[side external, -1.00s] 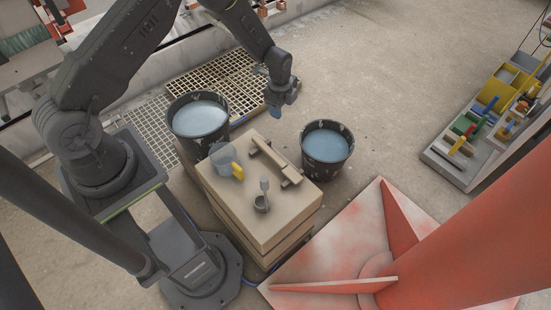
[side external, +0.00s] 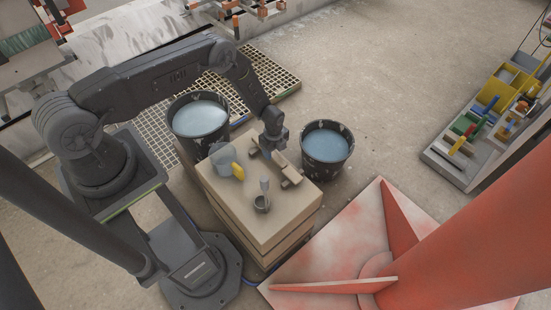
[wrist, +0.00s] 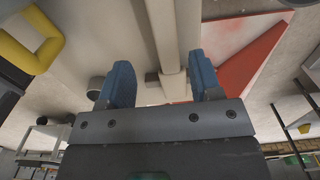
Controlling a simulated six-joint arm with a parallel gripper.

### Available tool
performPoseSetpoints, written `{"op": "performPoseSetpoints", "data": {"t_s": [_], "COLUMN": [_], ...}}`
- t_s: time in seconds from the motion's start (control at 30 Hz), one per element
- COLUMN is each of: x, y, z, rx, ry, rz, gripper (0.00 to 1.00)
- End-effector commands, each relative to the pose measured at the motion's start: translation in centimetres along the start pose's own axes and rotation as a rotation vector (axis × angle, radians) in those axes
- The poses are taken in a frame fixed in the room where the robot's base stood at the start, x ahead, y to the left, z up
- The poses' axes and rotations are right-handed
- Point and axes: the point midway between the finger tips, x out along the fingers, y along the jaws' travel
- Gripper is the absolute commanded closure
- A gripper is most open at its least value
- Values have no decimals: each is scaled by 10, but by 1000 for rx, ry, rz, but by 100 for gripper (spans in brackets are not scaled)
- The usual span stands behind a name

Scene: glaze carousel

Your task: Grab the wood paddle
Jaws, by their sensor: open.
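The wood paddle (side external: 284,170) is a long pale bar lying on the tan block (side external: 225,198), with crosswise wood pieces near its ends. My gripper (side external: 273,150) is over the paddle's far half, pointing down, and hides part of it. In the wrist view, my gripper's blue fingers (wrist: 158,85) are apart with nothing gripped. The paddle (wrist: 166,40) runs lengthwise through the gap between them in that picture. I cannot tell how far above it the fingertips are.
A clear jug with a yellow handle (side external: 237,172) and a small dark cup (side external: 261,203) holding a light tool stand on the block. Blue-filled buckets stand to the left (side external: 199,117) and right (side external: 326,147). A red column (side external: 450,245) rises at lower right.

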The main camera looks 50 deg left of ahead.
Motion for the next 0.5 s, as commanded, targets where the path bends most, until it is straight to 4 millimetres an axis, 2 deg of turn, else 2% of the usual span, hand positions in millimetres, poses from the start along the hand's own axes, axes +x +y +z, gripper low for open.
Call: {"op": "performPoseSetpoints", "data": {"t_s": [0.17,0.5], "x": [9,47], "y": [-2,-7], "z": [0,0], "rx": [0,0], "ry": [0,0], "rz": [0,0], "gripper": [42,42]}}
